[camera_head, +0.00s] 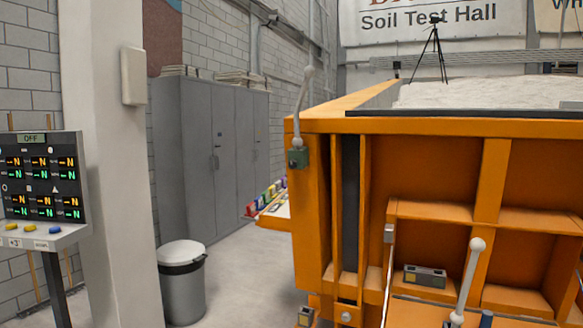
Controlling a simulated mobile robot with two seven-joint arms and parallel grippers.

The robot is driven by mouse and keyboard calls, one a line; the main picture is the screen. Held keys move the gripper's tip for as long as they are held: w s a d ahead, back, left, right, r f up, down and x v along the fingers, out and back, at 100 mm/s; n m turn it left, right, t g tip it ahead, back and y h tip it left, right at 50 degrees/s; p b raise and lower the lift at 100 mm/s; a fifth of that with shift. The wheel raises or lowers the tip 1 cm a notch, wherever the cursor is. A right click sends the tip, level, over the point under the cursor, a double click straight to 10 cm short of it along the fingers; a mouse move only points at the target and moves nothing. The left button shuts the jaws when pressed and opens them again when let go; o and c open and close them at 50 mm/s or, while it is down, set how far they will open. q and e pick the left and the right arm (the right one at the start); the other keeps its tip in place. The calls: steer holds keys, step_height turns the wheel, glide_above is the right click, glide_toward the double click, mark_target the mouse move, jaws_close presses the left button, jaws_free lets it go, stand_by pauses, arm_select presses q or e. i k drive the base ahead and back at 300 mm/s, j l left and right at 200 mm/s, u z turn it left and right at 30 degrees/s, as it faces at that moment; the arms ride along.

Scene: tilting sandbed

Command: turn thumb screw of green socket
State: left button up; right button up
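The green socket (303,158) is a small dark green block on the upper left corner of the orange sandbed frame. A grey lever (300,108) with a round knob on top rises from it, leaning slightly right. A small dark round detail shows on the socket's front face, but it is too small to tell whether it is the thumb screw. Neither of my grippers is in the head view.
The orange sandbed (400,126) fills the right side. A second knobbed lever (468,282) stands low in front. A control panel (42,180) stands left by a white pillar (100,170), with a bin (183,290) beside it. Floor between bin and sandbed is clear.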

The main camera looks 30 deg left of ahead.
mark_target(293, 164)
steer(key=i+j+z, duration=0.25)
steer(key=j, duration=0.4)
steer(key=j+z, duration=0.2)
steer(key=j, duration=0.45)
steer(key=i+j+z, duration=0.1)
steer(key=j+z, duration=0.15)
steer(key=j, duration=0.45)
